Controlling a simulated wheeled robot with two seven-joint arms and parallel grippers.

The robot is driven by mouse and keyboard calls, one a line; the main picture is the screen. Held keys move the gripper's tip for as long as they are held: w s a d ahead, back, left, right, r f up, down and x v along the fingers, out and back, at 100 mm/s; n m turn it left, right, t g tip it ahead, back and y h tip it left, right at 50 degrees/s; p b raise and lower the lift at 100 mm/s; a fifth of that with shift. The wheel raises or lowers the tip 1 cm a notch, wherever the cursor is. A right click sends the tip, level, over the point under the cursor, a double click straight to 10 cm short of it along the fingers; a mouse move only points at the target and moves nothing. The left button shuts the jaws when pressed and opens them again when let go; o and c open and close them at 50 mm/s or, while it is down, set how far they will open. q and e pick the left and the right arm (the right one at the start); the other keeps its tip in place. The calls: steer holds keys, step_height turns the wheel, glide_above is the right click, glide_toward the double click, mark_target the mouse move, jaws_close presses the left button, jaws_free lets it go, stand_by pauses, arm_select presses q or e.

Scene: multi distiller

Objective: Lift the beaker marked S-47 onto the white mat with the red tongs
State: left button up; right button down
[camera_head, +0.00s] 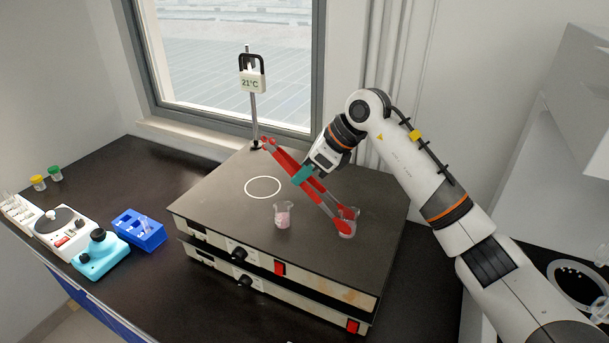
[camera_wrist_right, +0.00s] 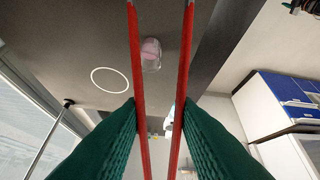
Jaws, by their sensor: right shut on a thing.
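My right gripper (camera_head: 305,172), with teal fingers, is shut on the red tongs (camera_head: 328,202). In the right wrist view, the fingers (camera_wrist_right: 162,128) press the two red arms of the tongs (camera_wrist_right: 162,70) from both sides. The curved tong ends are at a clear glass beaker (camera_head: 347,232) on the right of the dark plate; I cannot tell whether they grip it. A second beaker with pink contents (camera_head: 283,216) stands upright left of it, also in the wrist view (camera_wrist_right: 151,56). No S-47 mark is readable. I see no white mat. My left gripper is not in view.
The dark-topped hotplate (camera_head: 215,200) carries a white ring marking (camera_head: 263,187). A stand with a 21°C display (camera_head: 251,84) is behind it. A blue rack (camera_head: 139,229), a turquoise device (camera_head: 100,250) and a white device (camera_head: 62,232) stand at left.

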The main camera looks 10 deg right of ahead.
step_height(320, 180, up, 8)
steer(key=p, duration=0.3)
steer(key=shift+f+p, duration=0.2)
steer(key=shift+p, duration=0.1)
